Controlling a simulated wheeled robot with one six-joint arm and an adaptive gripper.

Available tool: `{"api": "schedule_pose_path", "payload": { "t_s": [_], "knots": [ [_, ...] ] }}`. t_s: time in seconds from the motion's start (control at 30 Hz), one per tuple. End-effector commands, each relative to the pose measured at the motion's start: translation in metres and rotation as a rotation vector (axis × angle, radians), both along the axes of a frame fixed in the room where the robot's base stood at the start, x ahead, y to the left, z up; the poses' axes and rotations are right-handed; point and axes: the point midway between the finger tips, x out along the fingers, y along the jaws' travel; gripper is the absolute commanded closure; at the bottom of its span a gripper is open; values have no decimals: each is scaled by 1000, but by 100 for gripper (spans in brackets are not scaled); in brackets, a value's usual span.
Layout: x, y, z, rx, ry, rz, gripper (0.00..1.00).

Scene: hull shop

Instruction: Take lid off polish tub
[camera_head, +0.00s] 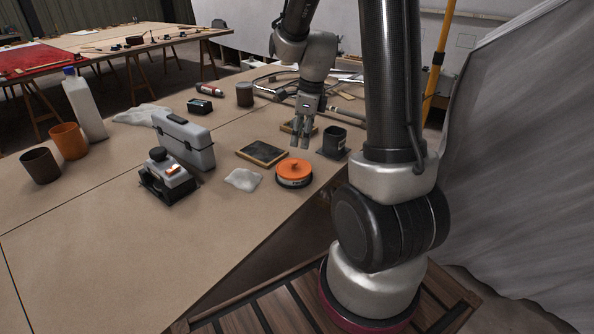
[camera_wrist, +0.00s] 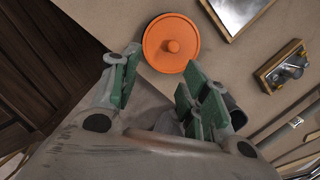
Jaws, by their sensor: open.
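The polish tub (camera_head: 294,182) is low and round, with a dark and pale side, and stands on the workbench near its front edge. Its orange lid (camera_head: 293,168) sits on top and has a raised knob in the middle. In the wrist view the lid (camera_wrist: 171,42) shows from above, just beyond my fingertips, with its knob (camera_wrist: 173,46) in plain sight. My gripper (camera_head: 300,146) hangs above and slightly behind the tub in the head view. Its green-padded fingers (camera_wrist: 160,78) are apart, with nothing between them, and do not touch the lid.
A grey case (camera_head: 184,138) and a dark-based tool (camera_head: 167,178) stand further left. The bench front is clear.

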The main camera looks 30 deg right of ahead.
Motion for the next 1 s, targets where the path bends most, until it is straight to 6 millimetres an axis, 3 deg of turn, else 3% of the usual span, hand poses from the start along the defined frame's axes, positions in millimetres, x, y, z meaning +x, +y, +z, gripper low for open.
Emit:
{"api": "schedule_pose_path", "payload": {
  "t_s": [0.03,0.2,0.7,1.0],
  "knots": [
    [10,-2,-13,14,19,-75,55],
    [33,-3,-36,38,44,-212,55],
    [41,1,-104,40,47,-222,55],
    [42,1,-110,39,43,-221,55]
  ]
}}
